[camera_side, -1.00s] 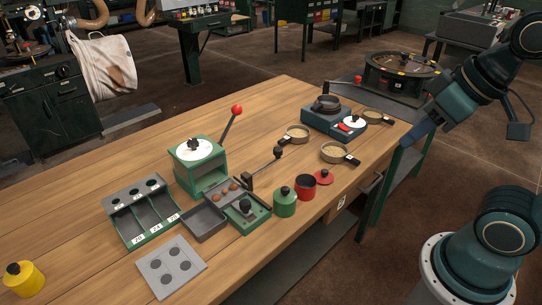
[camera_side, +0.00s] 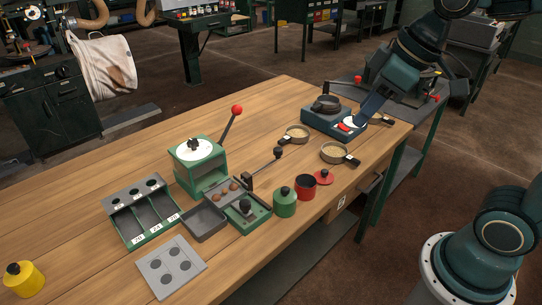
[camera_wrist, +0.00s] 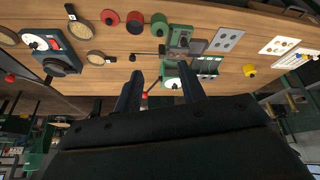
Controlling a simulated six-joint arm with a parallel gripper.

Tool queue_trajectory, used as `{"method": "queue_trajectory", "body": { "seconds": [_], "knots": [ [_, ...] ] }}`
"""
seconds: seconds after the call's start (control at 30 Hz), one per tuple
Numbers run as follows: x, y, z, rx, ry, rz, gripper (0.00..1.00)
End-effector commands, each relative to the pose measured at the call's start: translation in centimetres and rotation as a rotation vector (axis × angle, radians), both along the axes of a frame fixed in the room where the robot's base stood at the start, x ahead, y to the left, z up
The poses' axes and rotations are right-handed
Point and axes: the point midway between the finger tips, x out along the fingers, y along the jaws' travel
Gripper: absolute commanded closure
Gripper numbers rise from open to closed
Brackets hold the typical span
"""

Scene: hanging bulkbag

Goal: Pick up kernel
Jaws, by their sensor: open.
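Several small brown round pieces, which look like the kernels (camera_side: 234,187), sit in a grey tray next to the green cracker-like fixture with a black-knobbed lever (camera_side: 262,165). My gripper (camera_side: 363,116) is over the right end of the table, in front of the blue device, well away from the kernels. In the wrist view my gripper's two dark fingers (camera_wrist: 160,72) are spread apart with nothing between them.
A green press (camera_side: 195,155) with a red-knobbed lever stands behind the tray. A green jar (camera_side: 285,203), a red pot (camera_side: 305,190) and round sieves (camera_side: 334,153) stand to the right. A three-slot green rack (camera_side: 128,215) is left.

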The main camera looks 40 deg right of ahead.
Motion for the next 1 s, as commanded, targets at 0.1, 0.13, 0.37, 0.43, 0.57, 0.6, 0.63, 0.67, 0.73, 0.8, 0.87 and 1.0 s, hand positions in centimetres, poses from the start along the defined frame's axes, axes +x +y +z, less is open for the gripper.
{"method": "queue_trajectory", "body": {
  "seconds": [0.1, 0.13, 0.37, 0.43, 0.57, 0.6, 0.63, 0.67, 0.73, 0.8, 0.87, 1.0],
  "knots": [
    [2.6, 0.6, -0.2, -0.004, 0.015, 0.087, 0.6],
    [3.2, 0.7, -0.2, -0.005, 0.017, 0.109, 0.6],
    [8.1, 1.7, -1.2, -0.005, 0.03, 0.279, 0.6],
    [9.5, 2.0, -1.6, -0.003, 0.033, 0.329, 0.6],
    [12.1, 2.4, -2.7, 0.005, 0.035, 0.425, 0.6],
    [12.9, 2.6, -3.1, 0.007, 0.035, 0.453, 0.6],
    [13.5, 2.7, -3.4, 0.009, 0.035, 0.474, 0.6],
    [14.1, 2.8, -3.7, 0.012, 0.033, 0.496, 0.6],
    [15.4, 3.0, -4.5, 0.019, 0.031, 0.545, 0.6],
    [16.7, 3.2, -5.4, 0.027, 0.029, 0.594, 0.6],
    [17.8, 3.3, -6.2, 0.033, 0.026, 0.635, 0.6],
    [20.1, 3.7, -8.3, 0.052, 0.014, 0.731, 0.6]
  ]
}}
